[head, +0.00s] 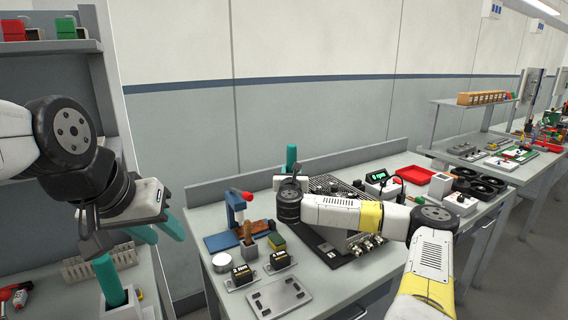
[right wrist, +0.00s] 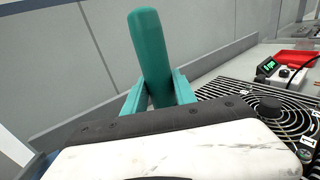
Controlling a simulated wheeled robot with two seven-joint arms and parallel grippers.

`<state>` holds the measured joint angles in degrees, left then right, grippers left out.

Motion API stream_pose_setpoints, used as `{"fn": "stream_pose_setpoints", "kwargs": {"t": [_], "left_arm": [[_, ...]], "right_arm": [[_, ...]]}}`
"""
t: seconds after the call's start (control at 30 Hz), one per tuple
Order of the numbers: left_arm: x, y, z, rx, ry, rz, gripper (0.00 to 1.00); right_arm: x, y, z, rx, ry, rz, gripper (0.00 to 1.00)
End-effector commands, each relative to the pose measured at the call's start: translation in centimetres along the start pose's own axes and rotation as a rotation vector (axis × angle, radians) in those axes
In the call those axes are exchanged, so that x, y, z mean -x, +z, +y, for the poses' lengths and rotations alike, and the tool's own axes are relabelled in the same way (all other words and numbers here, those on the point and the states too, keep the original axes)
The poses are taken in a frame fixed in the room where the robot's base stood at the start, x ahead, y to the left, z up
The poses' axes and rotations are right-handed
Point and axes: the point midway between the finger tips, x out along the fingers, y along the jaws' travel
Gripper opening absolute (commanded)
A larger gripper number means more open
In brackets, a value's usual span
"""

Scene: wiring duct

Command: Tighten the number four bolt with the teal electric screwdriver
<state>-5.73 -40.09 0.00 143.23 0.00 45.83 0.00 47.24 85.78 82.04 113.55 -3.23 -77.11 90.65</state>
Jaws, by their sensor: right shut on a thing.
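The teal electric screwdriver (head: 291,155) is upright in my right gripper (head: 290,178), above the middle bench. In the right wrist view its teal handle (right wrist: 150,55) stands between the two teal fingers (right wrist: 157,95), which are shut on it. Its tip is hidden. Beneath and beside it is a black grille panel (head: 335,187), also seen in the right wrist view (right wrist: 260,98). Small labels sit at the panel's edge, but I cannot read which marks bolt number four. My left gripper (head: 164,236) is open and empty, high over the left bench.
Another teal handle (head: 108,280) stands in a holder on the left bench. A red tray (head: 416,174) and black fans (head: 482,184) are to the right.

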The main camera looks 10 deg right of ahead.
Motion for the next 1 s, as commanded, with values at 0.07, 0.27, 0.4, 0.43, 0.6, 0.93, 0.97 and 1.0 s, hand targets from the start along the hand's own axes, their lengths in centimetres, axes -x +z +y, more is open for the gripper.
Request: {"fn": "stream_pose_setpoints", "kwargs": {"t": [0.07, 0.27, 0.4, 0.43, 0.6, 0.93, 0.97, 1.0], "left_arm": [[0.0, 0.0, 0.0, 0.0, 0.0, 0.0, 0.36], [0.0, 0.0, 0.0, 0.0, 0.0, 0.001, 0.36], [0.0, 0.0, 0.0, 0.0, 0.0, 0.0, 0.36], [0.0, 0.0, 0.0, 0.0, 0.0, 0.0, 0.36], [0.0, 0.0, 0.0, 0.0, 0.0, 0.0, 0.36], [0.0, 0.0, 0.0, 0.0, 0.0, 0.0, 0.36], [0.0, 0.0, 0.0, 0.0, 0.0, 0.0, 0.36], [0.0, 0.0, 0.0, 0.0, 0.0, 0.0, 0.36]], "right_arm": [[0.0, 0.1, 0.0, 0.0, 0.001, -0.002, 0.0], [0.0, 0.1, 0.0, 0.0, 0.0, -0.002, 0.0], [0.0, 0.2, 0.0, 0.0, 0.0, -0.002, 0.0], [0.0, 0.0, 0.0, 0.0, 0.0, -0.001, 0.0], [0.0, -1.0, 0.0, -0.001, 0.0, 0.0, 0.0], [0.0, -3.8, 0.0, -0.001, 0.0, 0.0, 0.0], [0.0, -4.0, 0.0, 0.0, 0.0, 0.0, 0.0], [0.0, -4.3, 0.0, 0.0, 0.0, 0.0, 0.0]]}}
